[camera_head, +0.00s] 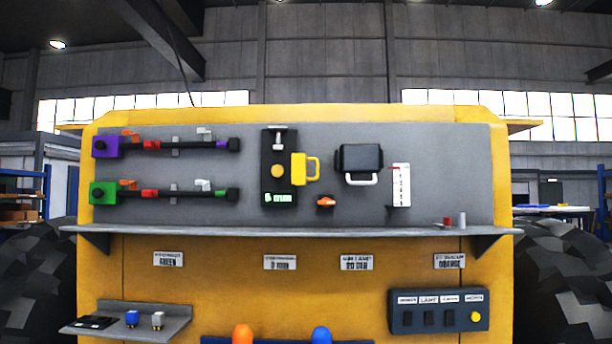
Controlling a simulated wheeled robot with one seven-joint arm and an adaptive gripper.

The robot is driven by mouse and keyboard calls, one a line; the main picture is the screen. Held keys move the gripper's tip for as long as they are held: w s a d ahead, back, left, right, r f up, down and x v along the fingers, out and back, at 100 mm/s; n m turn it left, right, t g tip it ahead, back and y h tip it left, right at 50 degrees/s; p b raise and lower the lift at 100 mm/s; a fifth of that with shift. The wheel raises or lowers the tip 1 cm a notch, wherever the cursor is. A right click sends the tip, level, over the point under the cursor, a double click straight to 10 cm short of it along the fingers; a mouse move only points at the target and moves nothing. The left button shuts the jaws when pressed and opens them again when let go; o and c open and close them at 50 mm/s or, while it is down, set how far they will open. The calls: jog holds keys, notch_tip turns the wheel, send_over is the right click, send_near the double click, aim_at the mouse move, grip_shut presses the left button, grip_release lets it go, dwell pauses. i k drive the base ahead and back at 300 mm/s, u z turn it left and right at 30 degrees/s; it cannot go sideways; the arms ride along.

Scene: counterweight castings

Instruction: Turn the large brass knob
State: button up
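A round brass-yellow knob (277,171) sits on the face of a tall black device (268,150) on the grey panel, left of the panel's middle. A small green-lit display (278,198) below the knob appears to read "5 mm". A smaller yellow button or knob (475,317) is on the dark control box at lower right. My gripper is not in view, and nothing is seen touching either round part.
A grey shelf (340,232) juts out below the panel. Purple (106,146) and green (104,193) blocks with black rods are at left. A dark box with a white handle (360,160) is at right. Orange (243,334) and blue (321,335) rounded tops rise at the bottom edge.

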aim_at(277, 171)
jog(key=k, duration=0.3)
jog(key=z, duration=1.7)
jog(key=i, duration=1)
jog(key=u, duration=2.2)
